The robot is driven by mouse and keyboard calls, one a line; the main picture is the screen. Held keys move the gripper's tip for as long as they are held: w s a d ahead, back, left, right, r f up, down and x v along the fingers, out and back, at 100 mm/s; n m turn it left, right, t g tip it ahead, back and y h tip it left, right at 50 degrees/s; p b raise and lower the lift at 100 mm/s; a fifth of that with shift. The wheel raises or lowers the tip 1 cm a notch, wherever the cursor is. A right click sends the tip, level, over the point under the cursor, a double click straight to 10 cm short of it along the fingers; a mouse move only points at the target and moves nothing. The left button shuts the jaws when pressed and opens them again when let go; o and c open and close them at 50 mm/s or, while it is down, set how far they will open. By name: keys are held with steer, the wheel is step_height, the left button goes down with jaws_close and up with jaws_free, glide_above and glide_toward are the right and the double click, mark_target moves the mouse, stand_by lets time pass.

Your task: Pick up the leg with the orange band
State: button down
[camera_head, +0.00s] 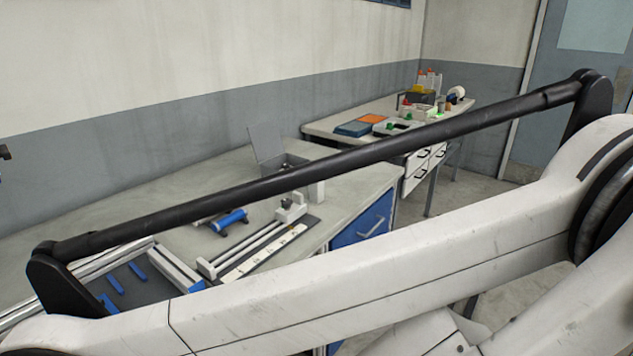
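I cannot make out a leg with an orange band in this view. My own white arm links and a black rod cross the foreground and hide much of the near workbench. A grey tray (150,292) at the lower left holds several small blue pieces (113,284). My gripper is out of the picture.
The near bench (350,195) also carries a rail-like fixture with a pale strip (262,256) and an open grey box (268,146). A farther bench (322,129) holds a blue folder (353,129), an orange square (371,118) and bottles. A door stands at right.

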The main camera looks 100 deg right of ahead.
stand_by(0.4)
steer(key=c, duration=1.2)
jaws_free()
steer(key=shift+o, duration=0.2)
